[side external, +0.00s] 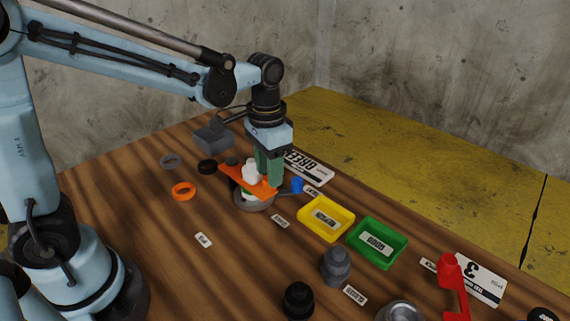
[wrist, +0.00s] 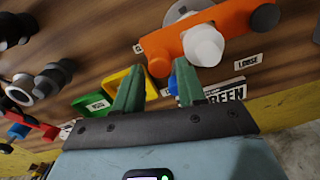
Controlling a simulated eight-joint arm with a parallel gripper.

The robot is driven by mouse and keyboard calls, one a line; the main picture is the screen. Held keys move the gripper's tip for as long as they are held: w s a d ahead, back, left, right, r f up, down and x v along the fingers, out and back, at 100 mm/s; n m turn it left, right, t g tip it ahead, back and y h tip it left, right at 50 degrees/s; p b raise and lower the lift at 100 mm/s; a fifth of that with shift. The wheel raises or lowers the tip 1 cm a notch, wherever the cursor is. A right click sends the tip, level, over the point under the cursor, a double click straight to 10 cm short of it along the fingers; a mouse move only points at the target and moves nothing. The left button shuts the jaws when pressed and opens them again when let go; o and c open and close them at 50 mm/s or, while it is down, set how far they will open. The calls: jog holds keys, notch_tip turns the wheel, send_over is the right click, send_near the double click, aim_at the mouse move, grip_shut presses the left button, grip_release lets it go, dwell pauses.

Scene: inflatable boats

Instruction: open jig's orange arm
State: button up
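The jig's orange arm (side external: 248,182) lies across a grey round base (side external: 252,201), with a white cylinder (side external: 250,170) at its middle. The wrist view also shows the orange arm (wrist: 232,22) and the white part (wrist: 203,46). A blue knob (side external: 297,186) sticks out at the jig's right side. My gripper (side external: 270,178) is pointed down at the jig. In the wrist view its green fingers (wrist: 158,68) are apart, with the orange arm's rounded end in line with the gap and the blue knob (wrist: 173,80) beside the right finger. I cannot tell whether they touch.
A yellow tray (side external: 326,232) and a green tray (side external: 362,257) stand right of the jig. An orange ring (side external: 184,191) and a black ring (side external: 207,167) lie to its left. Dark stepped parts (side external: 336,267) and a red upright piece (side external: 452,285) stand in front. The table's left front is mostly clear.

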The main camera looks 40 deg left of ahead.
jog(key=shift+f, duration=0.6)
jog(key=shift+c, duration=0.3)
grip_shut()
